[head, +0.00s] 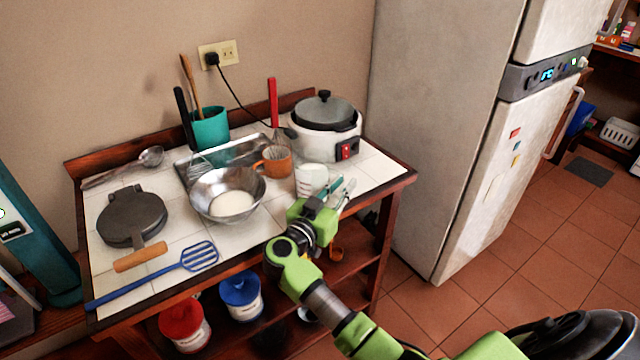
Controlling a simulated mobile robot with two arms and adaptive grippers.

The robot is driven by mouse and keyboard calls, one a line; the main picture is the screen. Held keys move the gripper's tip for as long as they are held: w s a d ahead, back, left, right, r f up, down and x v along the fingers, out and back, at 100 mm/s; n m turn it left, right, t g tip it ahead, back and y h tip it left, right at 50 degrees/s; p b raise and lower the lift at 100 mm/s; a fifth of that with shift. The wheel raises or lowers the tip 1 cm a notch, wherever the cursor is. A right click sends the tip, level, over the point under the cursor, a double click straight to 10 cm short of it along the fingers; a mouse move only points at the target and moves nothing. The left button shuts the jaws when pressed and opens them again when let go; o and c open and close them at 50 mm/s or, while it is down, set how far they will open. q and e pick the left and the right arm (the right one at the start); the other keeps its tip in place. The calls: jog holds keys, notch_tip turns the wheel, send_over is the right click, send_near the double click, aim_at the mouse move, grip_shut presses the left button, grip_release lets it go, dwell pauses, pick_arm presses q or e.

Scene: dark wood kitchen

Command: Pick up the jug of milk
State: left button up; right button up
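The jug of milk (310,179) is a small pale, see-through jug with white inside. It stands upright on the white tiled tabletop near its front right edge. My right gripper (341,187) is just to the right of the jug, at about its height. Its two fingers show apart with a gap between them, so it looks open. I cannot tell whether a finger touches the jug or its handle. My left gripper is not in view.
An orange cup (277,162) and a metal bowl (228,196) stand left of the jug. A white cooker (322,140) stands behind it. A waffle iron (131,217) and a blue spatula (170,267) lie further left. A fridge (445,130) stands right of the table.

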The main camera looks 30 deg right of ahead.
jog(key=shift+s+a+r, duration=0.1)
jog(key=shift+r, duration=0.05)
jog(key=shift+s+a+r, duration=0.1)
jog(key=shift+a+r, duration=0.05)
jog(key=shift+a, duration=0.05)
jog(key=shift+c, duration=0.4)
grip_shut()
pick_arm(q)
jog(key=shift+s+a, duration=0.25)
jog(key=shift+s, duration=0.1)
pick_arm(e)
jog(key=shift+r, duration=0.15)
